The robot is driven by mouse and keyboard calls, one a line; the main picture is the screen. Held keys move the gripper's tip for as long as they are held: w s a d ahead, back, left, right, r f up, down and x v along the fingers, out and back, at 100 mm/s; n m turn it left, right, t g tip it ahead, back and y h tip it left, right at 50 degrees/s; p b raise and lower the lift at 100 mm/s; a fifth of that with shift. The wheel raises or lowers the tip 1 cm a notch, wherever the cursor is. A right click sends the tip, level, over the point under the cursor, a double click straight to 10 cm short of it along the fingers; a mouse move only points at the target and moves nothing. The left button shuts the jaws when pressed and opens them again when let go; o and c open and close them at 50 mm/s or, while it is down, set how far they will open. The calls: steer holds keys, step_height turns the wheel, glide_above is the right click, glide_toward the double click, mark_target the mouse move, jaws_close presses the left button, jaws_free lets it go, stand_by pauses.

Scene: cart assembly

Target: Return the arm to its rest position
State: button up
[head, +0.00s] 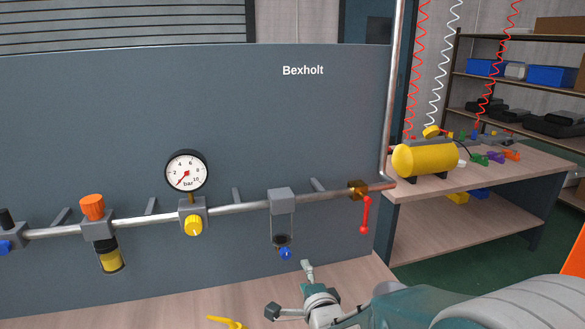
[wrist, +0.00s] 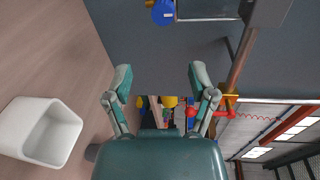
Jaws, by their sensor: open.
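My gripper (head: 290,291) is at the bottom middle of the head view, with my teal and grey arm reaching in from the lower right. Its two fingers are spread, with nothing between them. In the wrist view my gripper (wrist: 161,80) also shows open and empty. It is in front of the grey panel (head: 110,130), below a clear filter bowl with a blue knob (head: 285,253), and appears apart from it.
A pipe (head: 245,206) on the panel carries a pressure gauge (head: 186,171), several fittings and a red lever (head: 365,215). A yellow handle (head: 228,322) lies on the wooden bench (head: 150,308). A white bin (wrist: 40,130) and a yellow tank (head: 424,160) stand nearby.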

steer(key=s+d+r+n+g+h, duration=0.1)
steer(key=s+d+n+g, duration=0.2)
steer(key=s, duration=0.5)
steer(key=s+d+r+n+g+h, duration=0.1)
steer(key=s+d+r+n+g, duration=0.1)
steer(key=s+d+n+g, duration=0.2)
steer(key=s+d+r+n+g+h, duration=0.2)
steer(key=s+d+n, duration=0.3)
steer(key=s, duration=0.8)
steer(key=n+g, duration=0.1)
steer(key=n, duration=0.2)
steer(key=shift+s+d+r+n, duration=0.25)
steer(key=shift+n, duration=0.15)
